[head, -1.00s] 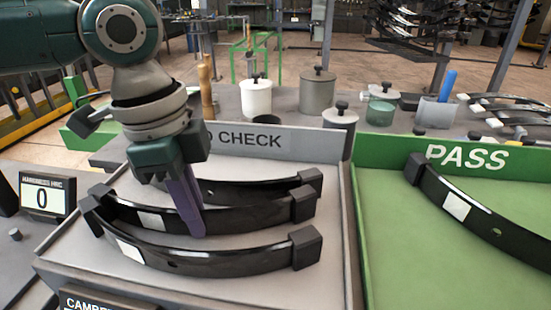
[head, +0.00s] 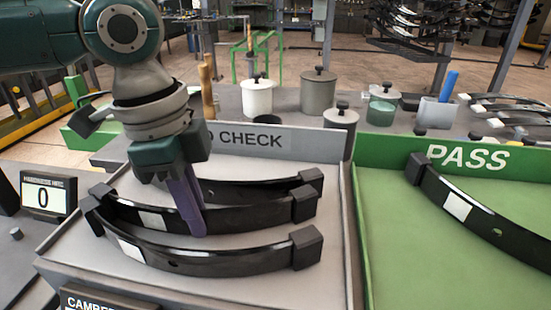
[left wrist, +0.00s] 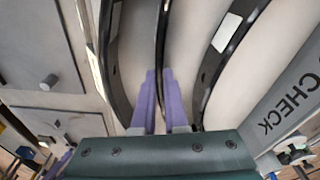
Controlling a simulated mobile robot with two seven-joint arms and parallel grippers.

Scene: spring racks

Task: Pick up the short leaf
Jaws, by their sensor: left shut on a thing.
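Three black curved leaves with square end blocks lie in the grey CHECK tray (head: 335,262): a front leaf (head: 205,262), a middle leaf (head: 255,217) and a back leaf (head: 245,190). I cannot tell for sure which is the short one. My left gripper (head: 195,225) points down with its purple fingers at the middle leaf. In the left wrist view the fingers (left wrist: 158,85) are shut on either side of a leaf seen edge-on (left wrist: 160,30), with another leaf on each side. The back leaf's left part is hidden behind my gripper. My right gripper is not in view.
A green PASS tray (head: 400,245) stands at the right with one black leaf (head: 480,218) in it. A display reading 0 (head: 47,195) is at the left. Pots (head: 318,92) and a blue-handled item (head: 448,88) stand behind the CHECK tray's back wall.

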